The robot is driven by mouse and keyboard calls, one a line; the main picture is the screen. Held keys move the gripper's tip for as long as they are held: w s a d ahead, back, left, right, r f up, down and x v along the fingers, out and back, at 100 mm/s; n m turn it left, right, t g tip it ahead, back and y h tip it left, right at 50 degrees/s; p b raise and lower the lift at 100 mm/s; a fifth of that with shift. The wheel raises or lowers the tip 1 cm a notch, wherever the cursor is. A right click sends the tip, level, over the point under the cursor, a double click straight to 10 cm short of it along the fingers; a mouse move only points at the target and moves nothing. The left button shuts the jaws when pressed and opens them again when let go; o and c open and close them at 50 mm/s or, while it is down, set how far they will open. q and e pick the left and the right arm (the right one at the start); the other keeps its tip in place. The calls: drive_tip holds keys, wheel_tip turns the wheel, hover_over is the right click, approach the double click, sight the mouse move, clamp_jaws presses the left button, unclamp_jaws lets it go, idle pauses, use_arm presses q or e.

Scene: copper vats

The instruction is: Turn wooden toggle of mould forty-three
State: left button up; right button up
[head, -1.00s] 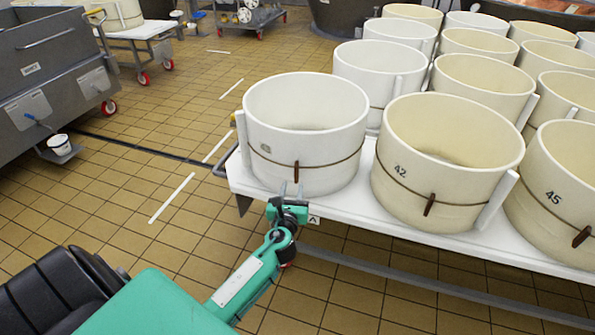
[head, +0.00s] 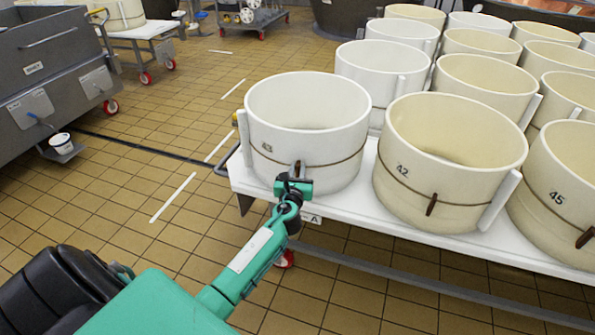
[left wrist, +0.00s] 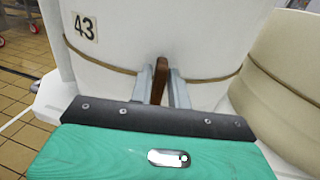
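Mould forty-three (head: 325,120) is a white tub at the near left corner of the white table. Its number plate 43 (left wrist: 84,27) shows in the left wrist view. A brown cord (left wrist: 115,69) runs around it, with a small brown wooden toggle (left wrist: 160,78) on its front, nearly upright with a slight tilt. My left gripper (head: 298,170) is at the toggle, with one grey finger close against each side of it. In the left wrist view the left gripper (left wrist: 161,85) appears shut on the toggle, whose lower end is hidden. My right gripper is not in view.
Mould 42 (head: 440,195) stands close to the right of mould forty-three, and mould 45 (head: 565,205) beyond it. Several more moulds fill the table (head: 350,205) behind. A grey steel cart (head: 45,65) stands at left. Tiled floor (head: 130,190) lies open between.

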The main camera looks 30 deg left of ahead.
use_arm(q)
clamp_jaws()
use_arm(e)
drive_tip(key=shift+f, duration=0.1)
